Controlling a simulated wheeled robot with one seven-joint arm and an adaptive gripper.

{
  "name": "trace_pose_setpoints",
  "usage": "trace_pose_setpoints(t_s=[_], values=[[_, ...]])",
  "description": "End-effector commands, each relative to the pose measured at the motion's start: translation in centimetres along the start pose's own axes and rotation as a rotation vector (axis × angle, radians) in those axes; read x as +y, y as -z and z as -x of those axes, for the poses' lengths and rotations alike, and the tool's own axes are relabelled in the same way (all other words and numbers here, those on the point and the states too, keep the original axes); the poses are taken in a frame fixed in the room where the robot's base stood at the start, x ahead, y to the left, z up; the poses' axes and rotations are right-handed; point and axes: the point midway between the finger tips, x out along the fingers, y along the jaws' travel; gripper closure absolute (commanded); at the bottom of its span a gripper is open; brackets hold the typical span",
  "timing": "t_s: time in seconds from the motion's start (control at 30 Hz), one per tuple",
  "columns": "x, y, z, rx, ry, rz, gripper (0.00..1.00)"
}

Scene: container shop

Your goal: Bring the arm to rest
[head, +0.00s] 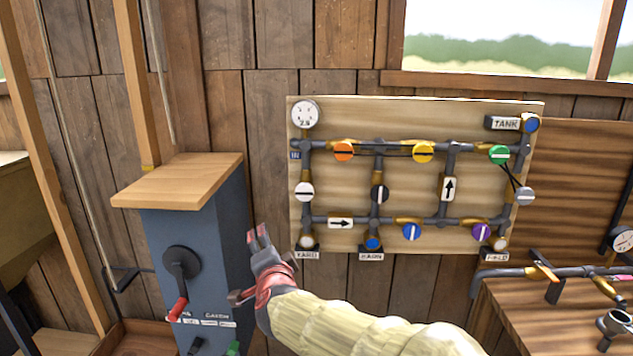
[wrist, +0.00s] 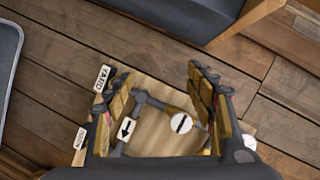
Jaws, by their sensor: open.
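My gripper (head: 257,236) is at the end of my pale-sleeved arm, which reaches in from the bottom of the head view. It is in front of the plank wall, between the blue cabinet (head: 206,262) and the pipe board (head: 420,238). In the wrist view my gripper (wrist: 157,84) has its two padded fingers spread wide apart, with nothing held between them. Beyond the fingers the board's lower part (wrist: 150,143) shows, with an arrow plate (wrist: 126,130), a white round valve (wrist: 181,123) and a YARD label (wrist: 104,78).
The cabinet has a wooden top (head: 185,180) and a red-handled crank (head: 180,270). The board carries pipes, coloured valves and a gauge (head: 305,114). A wooden bench (head: 545,318) with piping stands at the right. A post (head: 137,85) rises behind the cabinet.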

Motion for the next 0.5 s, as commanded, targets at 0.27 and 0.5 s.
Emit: trace_pose_setpoints(t_s=[0.27,0.5], values=[[8.0,-7.1,9.6,-0.499,-0.144,0.475,0.45],[17.3,-2.7,22.5,-0.774,-0.337,0.799,0.45]])
